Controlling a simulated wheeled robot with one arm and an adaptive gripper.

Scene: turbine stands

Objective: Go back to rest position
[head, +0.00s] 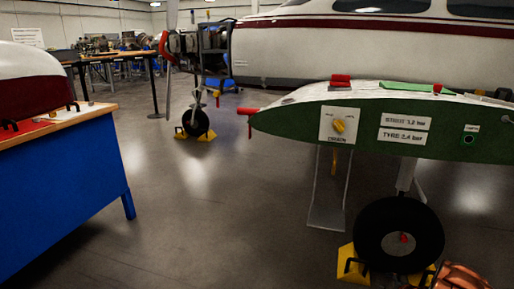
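My gripper's fingers do not show in the head view. A copper-coloured rounded part at the bottom right corner is cut off by the frame edge; I cannot tell whether it belongs to my arm. No object is seen in a gripper.
A blue bench (75,195) with a wooden top stands at the left. A green wing panel (380,130) juts in at the right, above a black wheel (385,250) with yellow chocks (350,266). A white-and-maroon aircraft (350,45) fills the back. The grey floor (215,200) between is clear.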

